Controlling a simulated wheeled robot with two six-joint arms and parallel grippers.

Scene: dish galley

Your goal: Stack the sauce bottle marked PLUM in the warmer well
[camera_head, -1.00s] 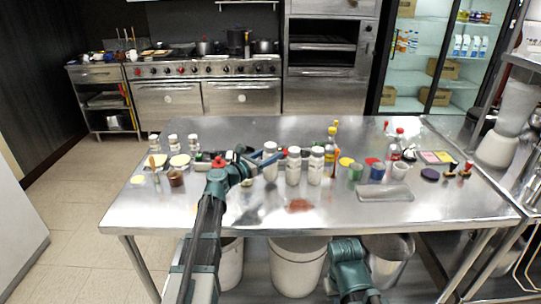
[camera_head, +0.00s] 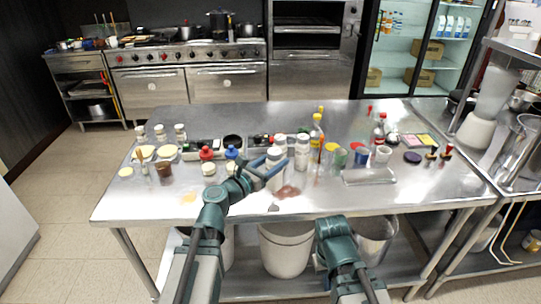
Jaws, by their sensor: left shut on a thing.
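My left gripper (camera_head: 262,172) is shut on a white bottle (camera_head: 275,180) over the middle of the steel table. Any label on this bottle is too small to read, so I cannot tell whether it says PLUM. Two similar white bottles (camera_head: 302,152) stand right beside and behind it, one partly hidden. A dark unit with a round black opening (camera_head: 233,141) lies left of the gripper; it may be the warmer well. My right arm shows at the lower middle, below the table edge, but its gripper is not visible.
A red-capped jar (camera_head: 206,154) and a blue-capped jar (camera_head: 231,153) stand in front of the dark unit. Cups, a yellow-capped bottle (camera_head: 316,132) and a metal tray (camera_head: 369,176) crowd the right. A brown spill (camera_head: 287,192) lies near the front. The front left is mostly clear.

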